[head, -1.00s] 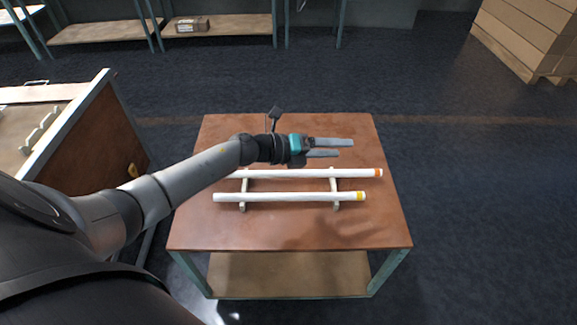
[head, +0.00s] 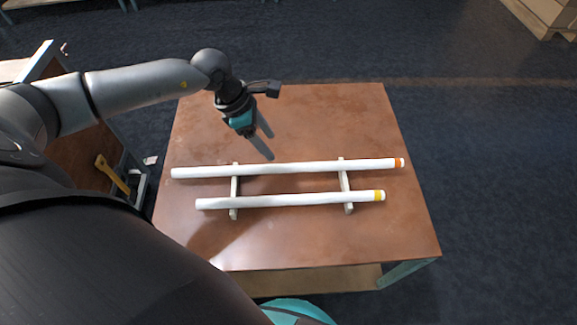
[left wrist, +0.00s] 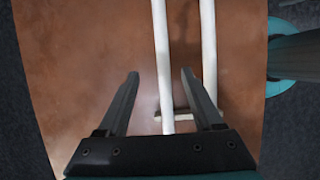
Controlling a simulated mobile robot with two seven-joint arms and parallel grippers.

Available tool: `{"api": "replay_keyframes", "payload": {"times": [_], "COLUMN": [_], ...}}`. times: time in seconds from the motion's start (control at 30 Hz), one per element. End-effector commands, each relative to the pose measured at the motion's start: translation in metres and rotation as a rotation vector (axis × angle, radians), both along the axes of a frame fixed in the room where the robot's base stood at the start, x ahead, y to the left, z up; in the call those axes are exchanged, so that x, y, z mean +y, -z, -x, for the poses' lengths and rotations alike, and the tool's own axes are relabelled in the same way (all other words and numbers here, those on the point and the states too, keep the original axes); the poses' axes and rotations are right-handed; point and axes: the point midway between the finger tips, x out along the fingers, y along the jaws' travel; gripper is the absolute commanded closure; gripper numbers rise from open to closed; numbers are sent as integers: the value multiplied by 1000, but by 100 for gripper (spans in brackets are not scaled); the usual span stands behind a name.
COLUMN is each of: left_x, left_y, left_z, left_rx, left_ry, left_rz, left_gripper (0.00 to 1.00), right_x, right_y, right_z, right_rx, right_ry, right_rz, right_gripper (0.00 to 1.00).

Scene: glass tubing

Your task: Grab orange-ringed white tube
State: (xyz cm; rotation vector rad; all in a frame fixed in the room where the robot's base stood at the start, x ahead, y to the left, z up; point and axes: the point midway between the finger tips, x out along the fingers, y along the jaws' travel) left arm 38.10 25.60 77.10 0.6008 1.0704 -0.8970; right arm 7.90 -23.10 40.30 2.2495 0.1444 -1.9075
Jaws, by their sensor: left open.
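The orange-ringed white tube (head: 290,167) is the longer, farther of two white tubes lying level across two low supports on the brown table. Its orange ring (head: 398,163) is at its right end. My left gripper (head: 269,146) is open and empty, pointing down just beyond the left half of this tube. In the left wrist view, the tube (left wrist: 161,50) runs between the two open fingers (left wrist: 160,74) in the picture. I cannot tell how far below the fingertips it is. My right gripper is not in view.
The yellow-ringed white tube (head: 290,201) lies parallel, nearer to me, on the same supports (head: 235,187). The table top (head: 340,115) is clear behind the tubes and in front of them. A cabinet (head: 75,150) stands left of the table.

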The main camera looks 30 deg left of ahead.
Motion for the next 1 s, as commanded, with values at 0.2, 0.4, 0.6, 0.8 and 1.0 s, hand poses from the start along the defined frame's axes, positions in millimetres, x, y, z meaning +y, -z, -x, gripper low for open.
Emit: {"api": "replay_keyframes", "payload": {"times": [0.2, 0.4, 0.6, 0.8, 1.0], "left_x": [-13, -16, -23, -35, -39], "left_y": [36, 45, 56, 76, 90], "left_z": [-8, -10, -11, -14, -17], "left_rx": [-2, -1, 0, -1, -2], "left_ry": [-1, -1, -1, -2, -1], "left_rz": [2, 1, 2, 4, 2], "left_gripper": [33, 33, 33, 33, 33], "right_x": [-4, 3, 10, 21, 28], "right_y": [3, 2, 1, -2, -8], "right_z": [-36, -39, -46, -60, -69], "right_rx": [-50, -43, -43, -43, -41], "right_ry": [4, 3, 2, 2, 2], "right_rz": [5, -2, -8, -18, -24], "right_gripper": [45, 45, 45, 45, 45]}}
